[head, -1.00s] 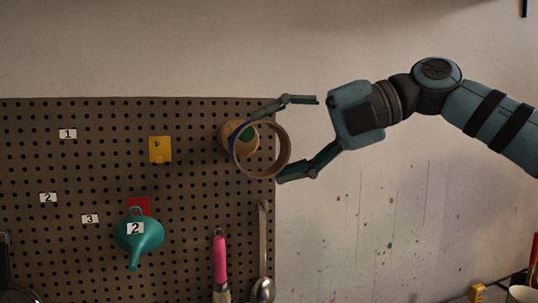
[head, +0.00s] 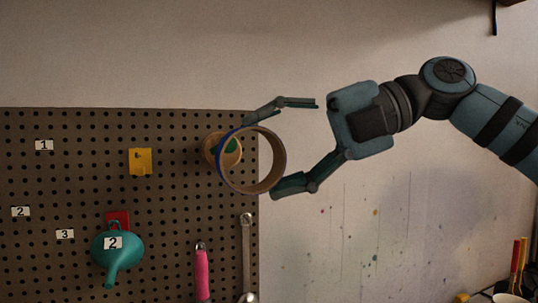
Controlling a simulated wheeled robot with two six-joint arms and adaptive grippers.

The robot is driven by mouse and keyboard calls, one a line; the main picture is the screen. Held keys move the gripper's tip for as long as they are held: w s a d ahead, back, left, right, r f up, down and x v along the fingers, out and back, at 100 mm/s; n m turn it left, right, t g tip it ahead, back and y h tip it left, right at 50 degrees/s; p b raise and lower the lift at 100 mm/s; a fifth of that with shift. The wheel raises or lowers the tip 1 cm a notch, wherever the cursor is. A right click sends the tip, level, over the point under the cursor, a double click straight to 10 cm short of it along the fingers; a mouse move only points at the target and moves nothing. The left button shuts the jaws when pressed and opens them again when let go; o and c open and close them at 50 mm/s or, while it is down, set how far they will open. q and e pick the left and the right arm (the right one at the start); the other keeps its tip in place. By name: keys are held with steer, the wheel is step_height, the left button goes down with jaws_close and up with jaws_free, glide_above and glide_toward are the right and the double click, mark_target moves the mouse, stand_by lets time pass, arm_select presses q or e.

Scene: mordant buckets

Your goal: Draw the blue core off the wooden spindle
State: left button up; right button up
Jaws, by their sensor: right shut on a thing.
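The blue core (head: 279,149) is a wide ring with a tan inside and a blue edge on its left. My right gripper (head: 278,150) comes in from the right and is shut on the core, one finger at its top and one at its lower right. The wooden spindle (head: 209,150) is a short, round peg with a green patch on its end, on the pegboard. The core's left rim crosses in front of the spindle, and part of the spindle end shows through the ring. The core looks clear of the spindle's tip; the gap's depth is hard to judge. My left gripper is out of view.
The pegboard (head: 60,180) carries a yellow tag (head: 140,162), a teal funnel (head: 118,246), a pink-handled tool (head: 202,274) and a metal utensil (head: 246,250) below the core. Brush-like handles (head: 519,258) stand at lower right.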

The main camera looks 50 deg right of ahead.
steer(key=shift+s+a+b, duration=0.2)
steer(key=shift+s+a, duration=0.2)
steer(key=shift+s, duration=0.3)
steer(key=shift+s+a+b, duration=0.15)
steer(key=shift+s+a, duration=0.2)
steer(key=shift+s, duration=0.35)
